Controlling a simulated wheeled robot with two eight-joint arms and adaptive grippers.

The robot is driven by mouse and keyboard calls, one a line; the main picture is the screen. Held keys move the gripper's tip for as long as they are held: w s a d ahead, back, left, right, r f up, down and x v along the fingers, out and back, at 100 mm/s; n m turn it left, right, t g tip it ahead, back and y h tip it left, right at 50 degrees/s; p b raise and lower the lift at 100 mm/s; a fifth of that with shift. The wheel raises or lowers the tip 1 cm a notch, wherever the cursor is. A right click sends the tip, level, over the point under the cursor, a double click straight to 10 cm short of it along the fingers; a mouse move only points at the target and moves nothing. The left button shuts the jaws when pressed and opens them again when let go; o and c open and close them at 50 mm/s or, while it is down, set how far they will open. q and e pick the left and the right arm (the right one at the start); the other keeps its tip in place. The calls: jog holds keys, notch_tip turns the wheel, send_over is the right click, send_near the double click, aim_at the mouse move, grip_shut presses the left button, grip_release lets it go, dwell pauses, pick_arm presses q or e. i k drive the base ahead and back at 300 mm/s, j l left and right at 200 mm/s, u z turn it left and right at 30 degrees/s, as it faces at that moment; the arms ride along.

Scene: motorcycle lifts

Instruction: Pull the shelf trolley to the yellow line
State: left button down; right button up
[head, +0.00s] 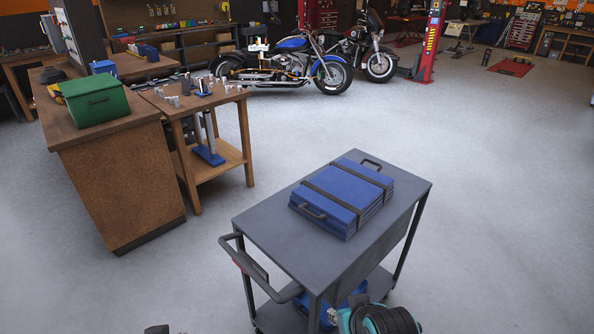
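The shelf trolley (290,244) is dark grey and stands upright on the floor, right of centre in the head view. Its bar handle (250,266) sticks out at the near left end, with no gripper on it. A strapped stack of blue folded pads (345,193) with black handles lies on the top shelf. Blue items (316,304) show on the lower shelf, partly hidden. No yellow line shows in this view. A small dark tip at the bottom edge, left of the trolley, may be my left gripper; too little shows to tell its state.
A brown cabinet (120,185) with a green toolbox (95,102) stands at left. Beside it is a wooden table (217,165) with small metal parts. Motorcycles (300,62) and a red lift post (431,42) are behind. The grey floor (490,180) right of the trolley is clear.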

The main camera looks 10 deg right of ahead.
aim_at(318, 262)
jog(key=l+u, duration=0.1)
jog(key=l, duration=1.8)
jog(key=i+j, duration=0.2)
jog(key=j+z, duration=0.05)
jog(key=j, duration=0.05)
